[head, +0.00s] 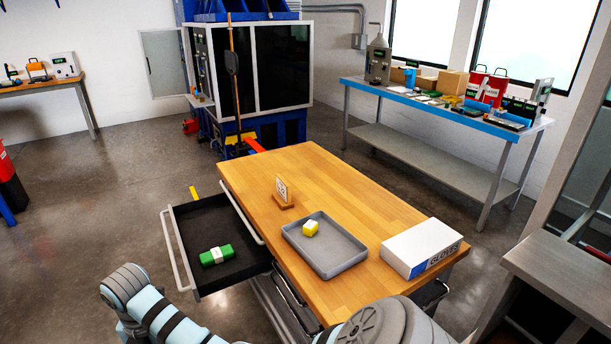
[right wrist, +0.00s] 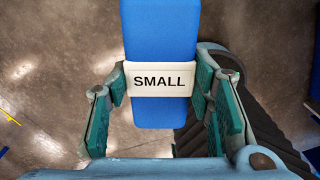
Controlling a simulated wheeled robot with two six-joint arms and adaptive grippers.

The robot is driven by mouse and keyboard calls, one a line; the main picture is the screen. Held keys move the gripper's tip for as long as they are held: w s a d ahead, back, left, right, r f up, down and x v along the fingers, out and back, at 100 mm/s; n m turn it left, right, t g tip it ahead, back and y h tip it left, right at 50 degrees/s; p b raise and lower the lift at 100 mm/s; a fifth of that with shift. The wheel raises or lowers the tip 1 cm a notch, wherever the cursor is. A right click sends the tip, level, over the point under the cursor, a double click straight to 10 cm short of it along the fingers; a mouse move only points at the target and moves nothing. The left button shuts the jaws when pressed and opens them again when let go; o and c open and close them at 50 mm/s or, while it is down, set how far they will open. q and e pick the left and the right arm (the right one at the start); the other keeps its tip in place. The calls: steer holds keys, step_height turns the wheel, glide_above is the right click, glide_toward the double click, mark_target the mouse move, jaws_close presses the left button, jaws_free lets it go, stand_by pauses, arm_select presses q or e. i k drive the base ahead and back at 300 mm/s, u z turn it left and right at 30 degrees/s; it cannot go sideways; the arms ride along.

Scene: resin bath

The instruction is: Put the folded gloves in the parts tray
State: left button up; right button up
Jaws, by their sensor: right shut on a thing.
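My right gripper (right wrist: 161,84) is shut on a blue folded bundle (right wrist: 159,30), seen in the right wrist view. A white band on the bundle reads SMALL, and a finger presses on each side; I take it for the folded gloves. The bundle is not visible in the head view. My left gripper is in neither view.
An open drawer (head: 191,225) at the bench's left holds a green bundle with a white band (head: 216,255). A white glove box (head: 421,248) stands right of the tray, and a number card on a wooden stand (head: 283,192) behind it.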

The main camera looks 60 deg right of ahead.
mark_target(327, 248)
steer(key=k, duration=0.3)
steer(key=z, duration=1.05)
